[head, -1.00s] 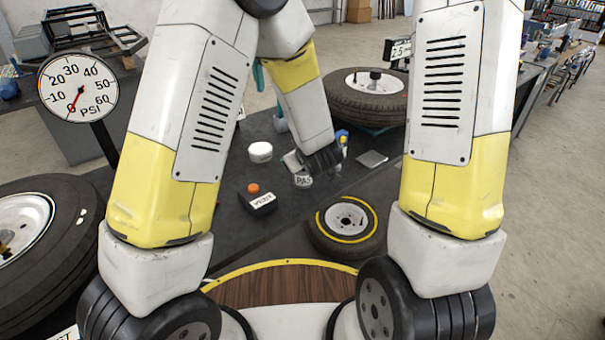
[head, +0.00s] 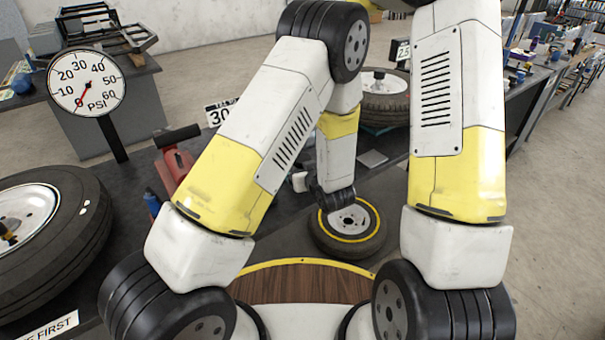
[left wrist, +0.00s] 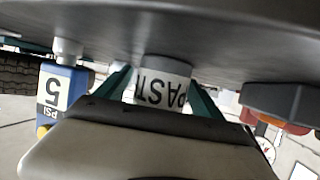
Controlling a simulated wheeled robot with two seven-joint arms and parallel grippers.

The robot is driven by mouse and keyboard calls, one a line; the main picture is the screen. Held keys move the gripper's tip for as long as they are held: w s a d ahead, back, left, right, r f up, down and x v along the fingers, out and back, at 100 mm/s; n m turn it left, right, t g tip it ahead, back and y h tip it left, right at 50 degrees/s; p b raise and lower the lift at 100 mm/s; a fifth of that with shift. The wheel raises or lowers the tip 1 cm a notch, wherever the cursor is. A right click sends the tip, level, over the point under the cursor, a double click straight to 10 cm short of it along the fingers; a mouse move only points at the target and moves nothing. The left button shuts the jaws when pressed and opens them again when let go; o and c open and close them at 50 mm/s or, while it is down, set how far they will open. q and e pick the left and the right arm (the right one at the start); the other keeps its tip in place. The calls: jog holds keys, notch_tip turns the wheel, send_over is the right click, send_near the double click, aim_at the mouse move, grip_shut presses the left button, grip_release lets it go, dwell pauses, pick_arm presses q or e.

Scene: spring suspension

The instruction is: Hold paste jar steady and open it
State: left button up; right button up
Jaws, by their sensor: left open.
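The paste jar (left wrist: 162,88) shows upside down in the left wrist view, with a white label reading "PAST" and a greyish end against the dark bench top. My left gripper (left wrist: 160,80) is open, with one green finger on each side of the jar. Whether either finger touches it I cannot tell. In the head view my left arm hides the jar and the fingers. My right forearm shows in the head view, but its gripper does not.
In the head view, a yellow-ringed wheel (head: 352,222) lies close by my left wrist. A red tool (head: 174,168) and a large tyre (head: 70,225) are left.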

pick_arm(q)
jog(key=shift+w+f, duration=0.1)
jog(key=shift+w, duration=0.1)
grip_shut()
dwell(0.3)
